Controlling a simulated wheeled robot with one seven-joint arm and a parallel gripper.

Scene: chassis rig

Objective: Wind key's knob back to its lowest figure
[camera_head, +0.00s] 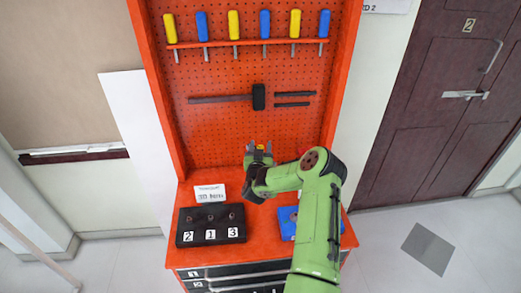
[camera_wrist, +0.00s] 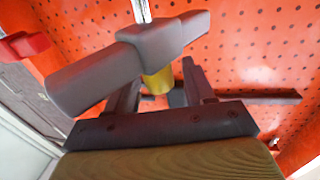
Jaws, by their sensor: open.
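A black box (camera_head: 211,225) stands on the orange bench top at the left. Its top has three small round fittings in a row, and its front has white tags 2, 1 and 3. I cannot tell which fitting is the key's knob or how each is turned. My gripper (camera_head: 259,149) is open, up by the pegboard, to the right of the box and above it. A small yellow piece (camera_wrist: 157,81) shows between its fingers. A grey T-shaped piece (camera_wrist: 130,60) partly covers it in the wrist view. I cannot tell whether either touches the fingers.
The orange pegboard (camera_head: 205,126) carries yellow and blue handled tools in a rack, a black hammer (camera_head: 258,97) and two dark bars. A white card (camera_head: 210,193) stands behind the box. A blue thing (camera_head: 286,224) is partly hidden by my arm. Drawers lie below.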

